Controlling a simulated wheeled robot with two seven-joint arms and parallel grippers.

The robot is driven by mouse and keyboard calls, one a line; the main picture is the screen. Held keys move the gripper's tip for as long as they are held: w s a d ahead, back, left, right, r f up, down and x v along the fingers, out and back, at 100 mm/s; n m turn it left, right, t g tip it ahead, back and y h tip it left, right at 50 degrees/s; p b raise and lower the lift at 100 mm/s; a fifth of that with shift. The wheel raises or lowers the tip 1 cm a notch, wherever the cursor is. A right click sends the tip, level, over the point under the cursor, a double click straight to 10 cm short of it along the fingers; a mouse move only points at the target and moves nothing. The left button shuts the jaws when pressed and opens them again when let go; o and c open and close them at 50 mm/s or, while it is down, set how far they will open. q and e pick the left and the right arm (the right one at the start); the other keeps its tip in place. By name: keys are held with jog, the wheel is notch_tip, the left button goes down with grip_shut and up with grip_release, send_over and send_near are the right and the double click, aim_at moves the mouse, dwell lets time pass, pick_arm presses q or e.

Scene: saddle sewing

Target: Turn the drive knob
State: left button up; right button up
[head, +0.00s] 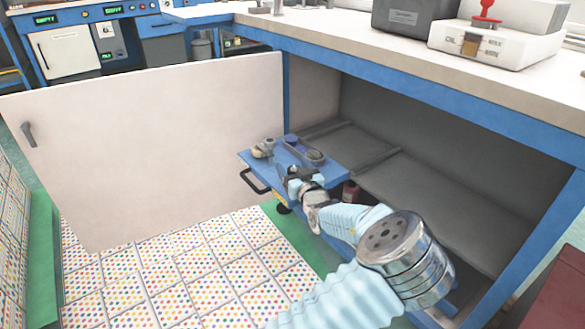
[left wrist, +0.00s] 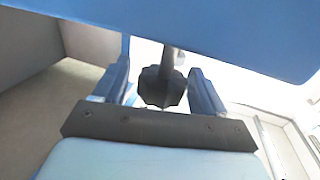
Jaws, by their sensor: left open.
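A dark, lobed drive knob (left wrist: 165,90) on a short metal shaft shows in the left wrist view, under the edge of a blue surface. My left gripper (left wrist: 159,70) is open, with one blue finger on each side of the knob and visible gaps between. In the head view, my left gripper (head: 291,178) is at the front edge of a small blue platform (head: 338,176) by the open cabinet. I cannot make out the knob there. My right gripper is in neither view.
A large pale door (head: 150,140) stands open at left. The bench (head: 380,47) overhangs the cabinet.

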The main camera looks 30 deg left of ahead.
pick_arm(q)
jog(key=shift+w+a, duration=0.3)
jog(key=shift+a, duration=0.1)
jog(key=shift+c, duration=0.3)
